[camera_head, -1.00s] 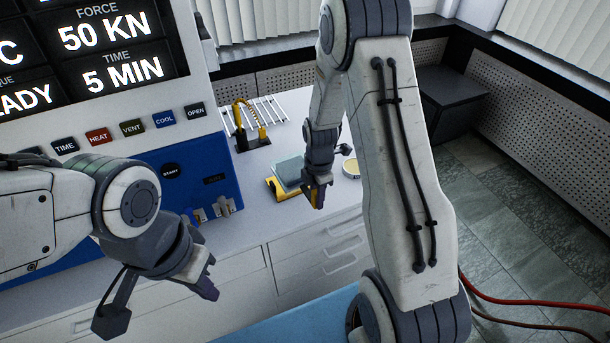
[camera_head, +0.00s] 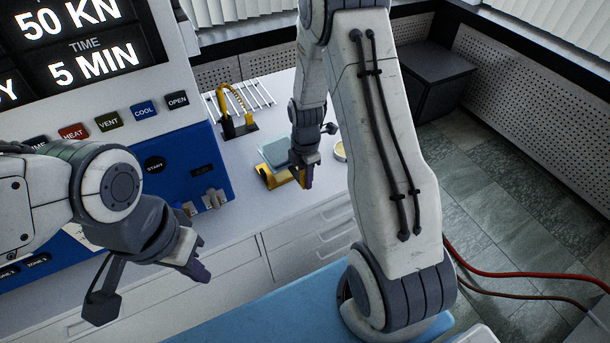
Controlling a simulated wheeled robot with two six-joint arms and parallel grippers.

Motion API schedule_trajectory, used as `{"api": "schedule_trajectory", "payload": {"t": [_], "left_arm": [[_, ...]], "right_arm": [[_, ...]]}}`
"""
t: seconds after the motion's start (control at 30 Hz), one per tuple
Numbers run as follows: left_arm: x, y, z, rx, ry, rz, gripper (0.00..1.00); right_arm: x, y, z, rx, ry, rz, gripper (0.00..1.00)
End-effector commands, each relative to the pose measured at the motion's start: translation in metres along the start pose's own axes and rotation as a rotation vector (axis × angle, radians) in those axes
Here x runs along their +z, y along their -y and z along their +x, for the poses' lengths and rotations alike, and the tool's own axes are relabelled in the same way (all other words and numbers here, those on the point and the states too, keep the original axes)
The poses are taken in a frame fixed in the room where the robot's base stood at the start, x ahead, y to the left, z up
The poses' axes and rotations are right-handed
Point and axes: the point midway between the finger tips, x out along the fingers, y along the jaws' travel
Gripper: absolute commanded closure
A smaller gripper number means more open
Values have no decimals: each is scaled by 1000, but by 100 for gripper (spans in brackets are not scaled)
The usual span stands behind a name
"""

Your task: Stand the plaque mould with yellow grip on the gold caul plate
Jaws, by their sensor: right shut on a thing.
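A flat grey-blue block (camera_head: 277,152), which looks like the plaque mould, is on the white counter over a yellow-gold piece (camera_head: 266,178). I cannot tell whether that piece is the gold caul plate or part of the mould. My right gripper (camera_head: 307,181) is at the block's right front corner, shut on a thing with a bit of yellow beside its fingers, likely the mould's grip. The fingers hide the contact. My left gripper (camera_head: 202,272) hangs in front of the press, away from the block; its finger gap is not clear.
A yellow-handled tool on a black stand (camera_head: 237,127) and a white rack (camera_head: 255,97) are behind the block. A round pale-gold dish (camera_head: 340,151) is to its right, partly behind my arm. The press (camera_head: 180,165) borders the counter on the left.

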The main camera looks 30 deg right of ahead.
Motion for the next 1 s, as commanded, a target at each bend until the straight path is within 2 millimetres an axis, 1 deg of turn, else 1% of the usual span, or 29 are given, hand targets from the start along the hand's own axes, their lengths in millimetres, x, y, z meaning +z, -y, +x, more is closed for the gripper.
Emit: {"api": "schedule_trajectory", "payload": {"t": [0.03,0.2,0.5,0.63,1.0], "left_arm": [[0,0,6,0,0,0,100],[1,1,17,0,0,0,100],[2,2,33,0,0,0,100],[2,2,35,0,0,0,100],[2,2,34,0,0,0,100]], "right_arm": [[0,-1,7,4,1,0,100],[0,-2,22,5,1,0,100],[0,-1,46,4,1,0,100],[0,-2,49,5,1,0,100],[0,-2,49,5,1,0,100]]}}
